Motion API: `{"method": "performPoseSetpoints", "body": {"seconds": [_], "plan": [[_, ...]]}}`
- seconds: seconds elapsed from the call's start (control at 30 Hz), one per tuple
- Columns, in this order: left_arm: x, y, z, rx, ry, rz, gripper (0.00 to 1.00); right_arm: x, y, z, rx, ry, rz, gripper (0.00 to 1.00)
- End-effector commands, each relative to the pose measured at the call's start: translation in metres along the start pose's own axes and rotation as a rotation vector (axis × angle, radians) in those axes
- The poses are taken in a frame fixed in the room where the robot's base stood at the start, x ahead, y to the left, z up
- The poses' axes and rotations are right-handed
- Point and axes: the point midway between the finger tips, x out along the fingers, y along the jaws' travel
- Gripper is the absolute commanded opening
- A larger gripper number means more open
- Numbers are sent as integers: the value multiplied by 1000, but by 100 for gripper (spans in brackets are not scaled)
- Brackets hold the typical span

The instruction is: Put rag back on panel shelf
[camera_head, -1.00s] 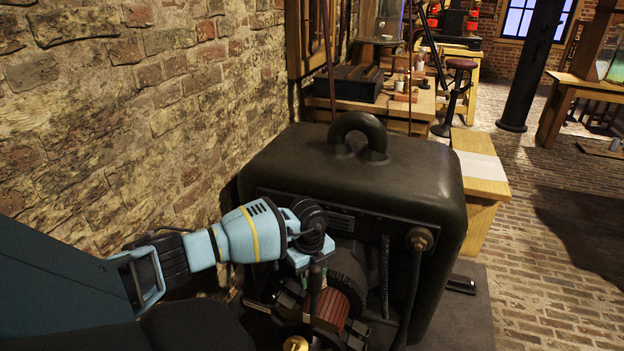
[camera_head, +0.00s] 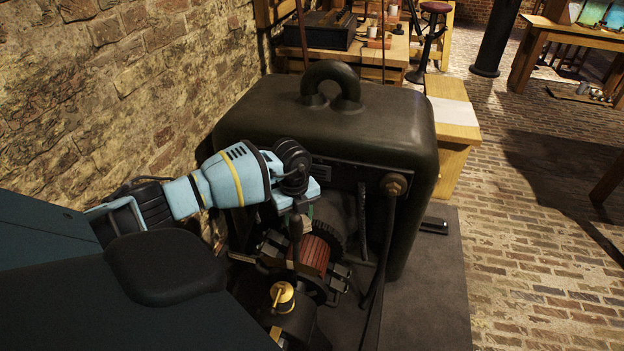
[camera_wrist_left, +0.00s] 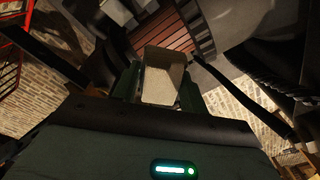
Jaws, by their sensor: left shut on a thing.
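My left gripper (camera_head: 303,206) is in front of the dark machine casing (camera_head: 375,115), above the exposed machinery. In the left wrist view a pale beige piece, which looks like the rag (camera_wrist_left: 162,82), is held between the fingers. In the head view the gripper and arm mostly hide it. The casing's front has a dark panel (camera_head: 345,174). I cannot tell which part is the panel shelf. My right gripper is not in view.
A reddish-brown ribbed drum (camera_head: 314,254) and a brass-topped part (camera_head: 282,295) lie just below the gripper. A dark cable hangs right of them. A brick wall (camera_head: 110,110) is close on the left. Open brick floor (camera_head: 540,250) lies to the right.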

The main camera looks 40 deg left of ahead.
Motion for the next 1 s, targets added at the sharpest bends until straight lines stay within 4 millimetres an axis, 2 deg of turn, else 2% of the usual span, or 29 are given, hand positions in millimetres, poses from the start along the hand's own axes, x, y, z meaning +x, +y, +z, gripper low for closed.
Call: {"method": "performPoseSetpoints", "body": {"seconds": [0.2, 0.5, 1.0], "plan": [[-27, -25, -30, 449, 13, 15, 25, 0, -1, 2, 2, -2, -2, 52], [-62, -47, -72, 1105, 34, 46, 25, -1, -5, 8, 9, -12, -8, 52], [-114, -58, -140, 2215, 72, 100, 25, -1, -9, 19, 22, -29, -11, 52]]}}
